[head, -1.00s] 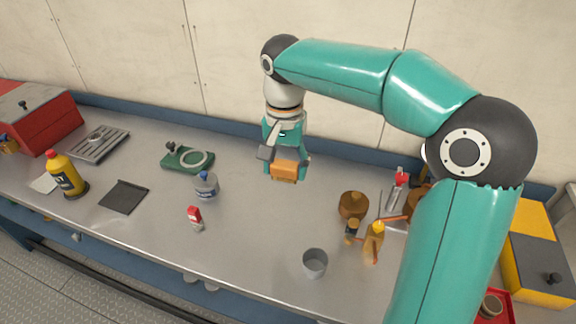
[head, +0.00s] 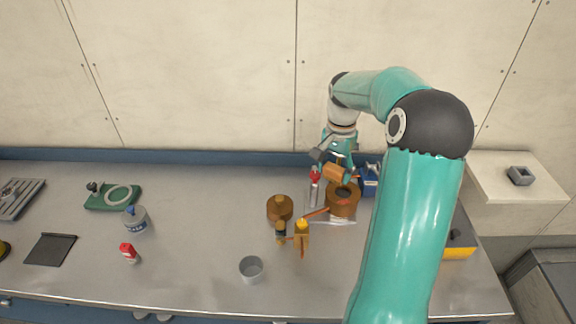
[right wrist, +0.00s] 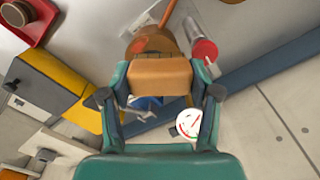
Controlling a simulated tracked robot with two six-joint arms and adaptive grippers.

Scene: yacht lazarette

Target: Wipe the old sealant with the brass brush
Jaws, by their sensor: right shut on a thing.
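My right gripper (head: 337,168) is shut on a tan block (right wrist: 160,78), which looks like the back of the brass brush. Its bristles are hidden. In the head view the gripper is at the right of the bench, near or above a round brown pot (head: 342,203); the exact gap is unclear. A green plate with a pale ring (head: 122,194), possibly the old sealant, lies at the left of the bench, well away from the gripper. My left gripper is not in view.
Near the gripper stand a red-capped tube (head: 314,188), a brown lidded jar (head: 279,208) and a blue box (head: 370,180). The bench middle (head: 205,225) is clear.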

